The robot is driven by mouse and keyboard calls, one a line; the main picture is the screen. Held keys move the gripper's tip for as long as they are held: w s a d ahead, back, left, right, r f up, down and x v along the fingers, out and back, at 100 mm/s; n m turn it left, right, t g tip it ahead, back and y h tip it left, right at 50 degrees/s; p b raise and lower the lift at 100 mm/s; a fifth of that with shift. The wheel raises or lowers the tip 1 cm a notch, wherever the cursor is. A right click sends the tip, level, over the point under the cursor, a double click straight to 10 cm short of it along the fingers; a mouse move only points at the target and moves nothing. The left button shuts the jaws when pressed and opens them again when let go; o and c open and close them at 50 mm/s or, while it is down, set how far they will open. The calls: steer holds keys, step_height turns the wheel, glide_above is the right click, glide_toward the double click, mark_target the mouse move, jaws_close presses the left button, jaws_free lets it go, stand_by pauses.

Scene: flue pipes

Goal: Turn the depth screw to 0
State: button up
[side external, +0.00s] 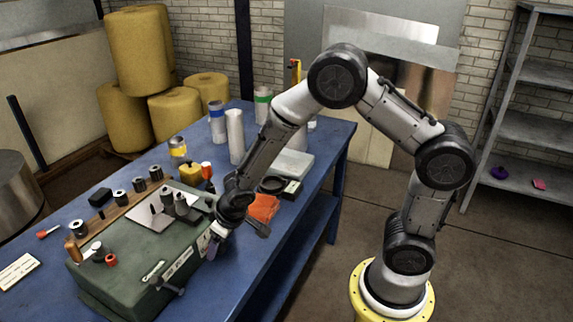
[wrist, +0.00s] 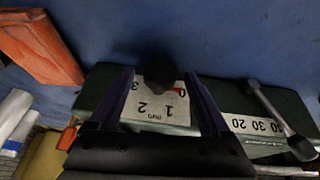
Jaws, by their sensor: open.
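The depth screw shows in the wrist view as a dark round knob (wrist: 158,70). It stands in front of a pale plate (wrist: 155,106) marked in mm, with 1, 2 and 3 and a red 0 at the right, upside down. I cannot make out where the knob's pointer stands. My gripper (wrist: 158,78) is open, with one finger on each side of the knob; contact is not clear. In the side external view my gripper (side external: 216,234) is at the front face of the green machine (side external: 130,250), and hides the knob.
A lever (wrist: 268,108) crosses a second numbered scale (wrist: 250,125) to the right in the wrist view. An orange-red cloth (side external: 263,207) lies on the blue bench (side external: 255,252) beside my gripper. Spools and small tools (side external: 122,197) crowd the back of the machine. The bench's front edge is near.

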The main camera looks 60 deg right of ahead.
steer(key=shift+y, duration=0.4)
steer(key=shift+r, duration=0.1)
steer(key=s+d+r+t, duration=0.1)
steer(key=s+r, duration=0.2)
steer(key=r, duration=0.6)
steer(key=s+r+t, duration=0.1)
steer(key=s+r, duration=0.2)
steer(key=r, duration=0.6)
steer(key=s+d+r+m, duration=0.1)
steer(key=s+d+r, duration=0.1)
steer(key=s+r, duration=0.5)
steer(key=shift+s+d+t, duration=0.15)
steer(key=shift+s+t, duration=0.25)
steer(key=shift+s, duration=1.2)
